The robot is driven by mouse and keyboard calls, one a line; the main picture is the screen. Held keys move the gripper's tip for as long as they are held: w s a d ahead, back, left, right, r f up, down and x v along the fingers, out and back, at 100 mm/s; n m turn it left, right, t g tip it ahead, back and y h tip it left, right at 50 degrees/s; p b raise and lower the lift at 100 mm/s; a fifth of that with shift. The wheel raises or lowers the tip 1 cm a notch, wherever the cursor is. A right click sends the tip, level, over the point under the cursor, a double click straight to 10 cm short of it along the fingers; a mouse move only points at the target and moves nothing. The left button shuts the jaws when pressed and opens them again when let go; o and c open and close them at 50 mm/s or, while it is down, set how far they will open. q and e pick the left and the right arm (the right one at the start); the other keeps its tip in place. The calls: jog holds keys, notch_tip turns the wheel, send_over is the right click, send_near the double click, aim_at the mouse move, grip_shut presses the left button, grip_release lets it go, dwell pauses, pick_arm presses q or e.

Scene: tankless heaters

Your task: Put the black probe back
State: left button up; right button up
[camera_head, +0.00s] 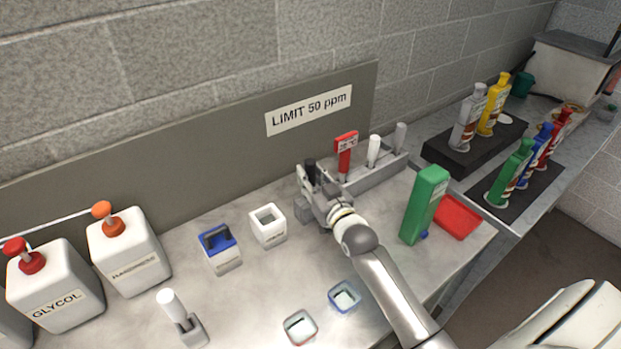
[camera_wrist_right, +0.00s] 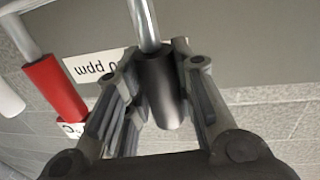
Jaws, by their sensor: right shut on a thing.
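My right gripper (camera_head: 312,188) is shut on the black probe (camera_head: 310,168) at the left end of the grey probe rack (camera_head: 385,176). In the right wrist view the black handle (camera_wrist_right: 163,92) sits between the fingers (camera_wrist_right: 160,100), with its metal shaft running out at the top edge. In the head view the handle points up; its lower end is hidden by the gripper, so I cannot tell whether it is in the rack. A red probe (camera_head: 345,152), a white one (camera_head: 373,150) and a grey one (camera_head: 400,136) stand upright in the rack. My left gripper is out of view.
Two small dishes (camera_head: 345,296) (camera_head: 300,327) sit in front. The wall panel (camera_head: 225,150) rises close behind.

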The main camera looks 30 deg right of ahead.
jog(key=shift+f, duration=0.35)
jog(key=shift+f, duration=0.15)
jog(key=o, duration=1)
